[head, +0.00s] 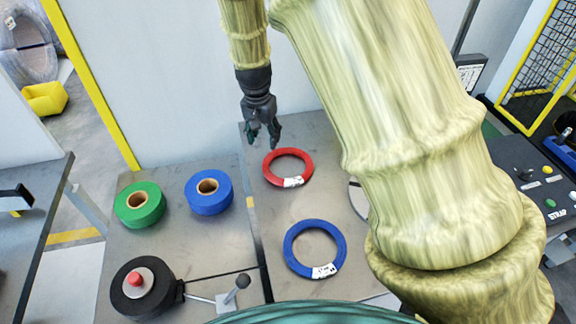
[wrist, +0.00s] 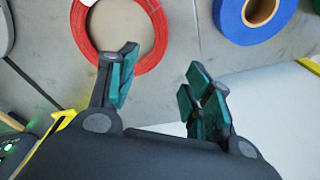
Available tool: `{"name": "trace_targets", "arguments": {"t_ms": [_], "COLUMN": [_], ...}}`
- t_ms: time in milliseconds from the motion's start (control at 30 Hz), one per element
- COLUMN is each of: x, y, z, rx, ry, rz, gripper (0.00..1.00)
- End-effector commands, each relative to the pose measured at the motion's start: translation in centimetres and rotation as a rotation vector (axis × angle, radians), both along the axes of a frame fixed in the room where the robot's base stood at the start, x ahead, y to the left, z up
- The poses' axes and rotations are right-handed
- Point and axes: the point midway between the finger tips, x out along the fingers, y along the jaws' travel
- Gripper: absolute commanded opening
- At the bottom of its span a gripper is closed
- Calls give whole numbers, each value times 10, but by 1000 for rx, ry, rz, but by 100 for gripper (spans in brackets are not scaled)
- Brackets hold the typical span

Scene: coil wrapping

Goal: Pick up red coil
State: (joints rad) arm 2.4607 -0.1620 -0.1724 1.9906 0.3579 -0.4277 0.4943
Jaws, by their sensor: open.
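The red coil (head: 269,167) is a flat ring with a white label, lying on the grey metal table. It also shows at the top left of the wrist view (wrist: 160,38), partly behind one finger. My gripper (head: 263,142) is open and empty. It hangs just beyond the coil's far edge in the head view. In the wrist view my gripper (wrist: 160,90) has its two green-padded fingers well apart, with bare table between them. I cannot tell the exact height of the fingertips above the table.
A blue coil (head: 290,251) lies nearer on the same table. A blue tape roll (head: 222,190), a green tape roll (head: 128,206) and a black disc with a red knob (head: 155,297) stand to the left. A control box marked STRAP (head: 540,180) is at the right.

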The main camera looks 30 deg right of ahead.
Motion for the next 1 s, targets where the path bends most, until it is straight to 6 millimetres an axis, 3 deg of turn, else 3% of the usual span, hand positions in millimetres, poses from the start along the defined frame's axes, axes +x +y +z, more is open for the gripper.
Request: {"name": "trace_targets", "arguments": {"t_ms": [233, 633, 1000], "x": [2, 1, 0], "y": [-1, -6, -10], "z": [-29, -48, -84], "rx": [1, 0, 0], "ry": [2, 1, 1], "rz": [2, -2, -2], "gripper": [50, 50, 50]}}
